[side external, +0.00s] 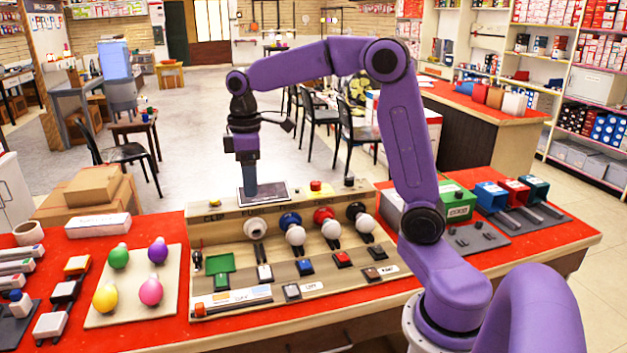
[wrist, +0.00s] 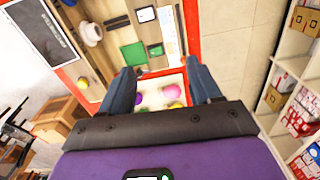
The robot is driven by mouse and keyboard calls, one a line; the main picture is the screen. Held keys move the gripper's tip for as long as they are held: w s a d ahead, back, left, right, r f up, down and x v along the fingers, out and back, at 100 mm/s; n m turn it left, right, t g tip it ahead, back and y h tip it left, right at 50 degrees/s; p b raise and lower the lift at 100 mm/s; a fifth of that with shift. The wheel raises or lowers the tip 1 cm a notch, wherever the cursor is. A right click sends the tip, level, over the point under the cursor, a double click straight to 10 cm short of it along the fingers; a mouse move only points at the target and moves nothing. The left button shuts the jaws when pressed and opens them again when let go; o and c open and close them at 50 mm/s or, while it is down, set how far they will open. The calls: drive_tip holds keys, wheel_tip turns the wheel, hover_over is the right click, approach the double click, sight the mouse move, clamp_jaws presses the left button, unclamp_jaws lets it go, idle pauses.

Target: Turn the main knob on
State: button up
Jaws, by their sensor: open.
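A wooden switch panel (side external: 232,238) stands on the red table. Along its upper face are a white socket (side external: 257,228) and blue, red and black sockets with white bulbs. A red button (side external: 315,185) and a small dark knob-like piece (side external: 349,181) sit on its top edge at the right. I cannot tell for sure which part is the main knob. My gripper (side external: 250,194) points down above the panel's back left, in front of a dark screen (side external: 278,192). In the wrist view my gripper (wrist: 165,80) is open and empty, its fingers apart.
A board (side external: 130,285) with coloured bulbs lies left of the panel. Cardboard boxes (side external: 90,190) stand behind at left. Coloured boxes (side external: 490,195) stand at right.

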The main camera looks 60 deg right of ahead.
drive_tip(key=w+d+m, duration=0.1)
drive_tip(key=w+d, duration=0.4)
drive_tip(key=d, duration=0.3)
drive_tip(key=m, duration=0.3)
hover_over(313, 181)
drive_tip(key=f, duration=1.6)
drive_tip(key=shift+s+a+f, duration=0.25)
drive_tip(key=shift+a+f, duration=0.05)
drive_tip(key=c, duration=1)
